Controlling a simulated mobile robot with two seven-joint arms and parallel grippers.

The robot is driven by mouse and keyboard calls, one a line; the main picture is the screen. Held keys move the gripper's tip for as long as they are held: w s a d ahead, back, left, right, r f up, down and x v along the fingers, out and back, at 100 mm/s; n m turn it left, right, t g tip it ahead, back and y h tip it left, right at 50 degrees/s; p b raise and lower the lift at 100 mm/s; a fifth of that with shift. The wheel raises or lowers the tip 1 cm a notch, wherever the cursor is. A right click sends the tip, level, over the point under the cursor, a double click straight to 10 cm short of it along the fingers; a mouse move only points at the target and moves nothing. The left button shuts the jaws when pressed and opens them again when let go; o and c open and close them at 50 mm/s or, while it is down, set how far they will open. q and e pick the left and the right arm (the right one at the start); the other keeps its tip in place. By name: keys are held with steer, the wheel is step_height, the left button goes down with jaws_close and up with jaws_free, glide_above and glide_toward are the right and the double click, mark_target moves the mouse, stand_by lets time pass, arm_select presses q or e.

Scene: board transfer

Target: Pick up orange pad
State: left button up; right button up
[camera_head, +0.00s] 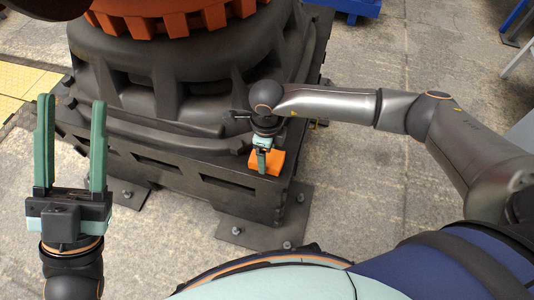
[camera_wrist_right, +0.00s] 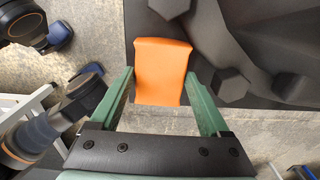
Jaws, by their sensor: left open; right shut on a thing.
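The orange pad (camera_head: 272,161) is at the near right corner of a large dark machine base in the head view. In the right wrist view the orange pad (camera_wrist_right: 161,72) sits between the two green fingers. My right gripper (camera_head: 262,163) is shut on the pad, and its fingers (camera_wrist_right: 163,92) lie along the pad's left and right sides. Whether the pad still touches the base is hard to tell. My left gripper (camera_head: 71,110) is open and empty at the left, with its fingers pointing up in the picture, apart from the pad.
The dark machine base (camera_head: 205,185) fills the middle, with an orange toothed ring (camera_head: 160,22) on top. Bolted foot plates (camera_head: 268,228) stick out at its near corner. A blue object (camera_head: 352,8) stands at the back. Concrete floor (camera_head: 360,180) is clear right of the base.

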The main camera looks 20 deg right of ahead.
step_height(320, 180, up, 2)
steer(key=shift+r+p, duration=0.1)
steer(key=shift+p, duration=0.25)
arm_select(q)
steer(key=w+f+n+g+y+p, duration=0.1)
steer(key=w+f+n+y, duration=0.2)
steer(key=f, duration=0.3)
steer(key=w+a+f+n+g+y, duration=0.1)
steer(key=w+f+n+g+y, duration=0.1)
steer(key=f, duration=0.4)
steer(key=shift+w+a+f+n+y+p, duration=0.15)
steer(key=shift+w+f+n+y+p, duration=0.35)
steer(key=shift+y, duration=0.9)
arm_select(e)
steer(key=w+a+r, duration=0.3)
steer(key=a+r, duration=0.7)
steer(key=a, duration=0.3)
steer(key=shift+w+a, duration=0.3)
arm_select(q)
steer(key=shift+w+r, duration=0.15)
steer(key=shift+w, duration=0.05)
arm_select(e)
steer(key=shift+r, duration=0.1)
steer(key=o, duration=0.8)
steer(key=c, duration=0.6)
steer(key=shift+c, duration=0.2)
